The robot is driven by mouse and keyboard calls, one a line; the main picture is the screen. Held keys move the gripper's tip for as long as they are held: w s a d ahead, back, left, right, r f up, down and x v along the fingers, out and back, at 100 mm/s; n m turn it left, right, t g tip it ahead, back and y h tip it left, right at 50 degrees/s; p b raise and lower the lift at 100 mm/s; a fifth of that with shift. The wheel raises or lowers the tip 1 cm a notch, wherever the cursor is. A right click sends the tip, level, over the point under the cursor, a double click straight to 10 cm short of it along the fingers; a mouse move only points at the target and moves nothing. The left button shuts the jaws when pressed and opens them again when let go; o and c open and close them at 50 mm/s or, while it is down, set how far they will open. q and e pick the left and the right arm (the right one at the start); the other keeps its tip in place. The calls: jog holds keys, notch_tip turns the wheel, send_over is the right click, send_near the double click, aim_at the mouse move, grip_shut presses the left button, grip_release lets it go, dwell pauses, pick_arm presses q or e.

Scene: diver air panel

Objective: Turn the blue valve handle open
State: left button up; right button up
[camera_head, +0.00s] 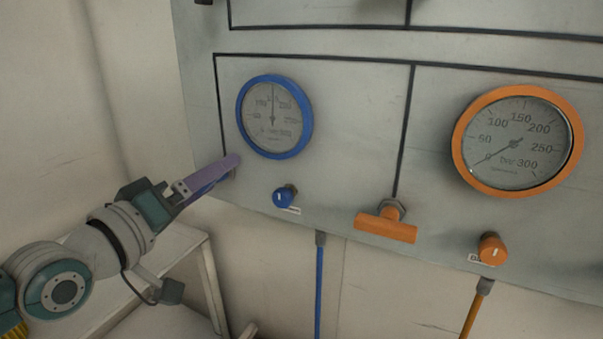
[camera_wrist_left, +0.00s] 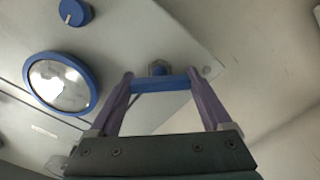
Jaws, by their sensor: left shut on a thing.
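The blue valve handle (camera_wrist_left: 160,85) is a bar on a metal stem at the panel's edge. In the left wrist view it spans between the two purple fingers of my left gripper (camera_wrist_left: 162,88), which are shut on its ends. In the head view my left gripper (camera_head: 226,170) reaches the panel's lower left corner and hides most of the handle; only a strip of blue (camera_head: 203,188) shows below the purple finger. My right gripper is in neither view.
The grey panel (camera_head: 350,100) carries a blue-rimmed gauge (camera_head: 274,117), its needle pointing up, and a small blue knob (camera_head: 284,196). To the right are an orange handle (camera_head: 386,226), an orange knob (camera_head: 492,248) and an orange-rimmed gauge (camera_head: 517,141). A blue hose (camera_head: 319,285) hangs below.

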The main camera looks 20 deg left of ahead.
pick_arm(q)
jog(key=n, duration=0.3)
jog(key=shift+n+b, duration=0.7)
jog(key=shift+n, duration=1.4)
jog(key=o, duration=1.2)
jog(key=shift+c, duration=0.2)
jog(key=shift+s, duration=0.1)
jog(key=s, duration=0.9)
jog(key=shift+s+a, duration=0.35)
jog(key=shift+a, duration=0.05)
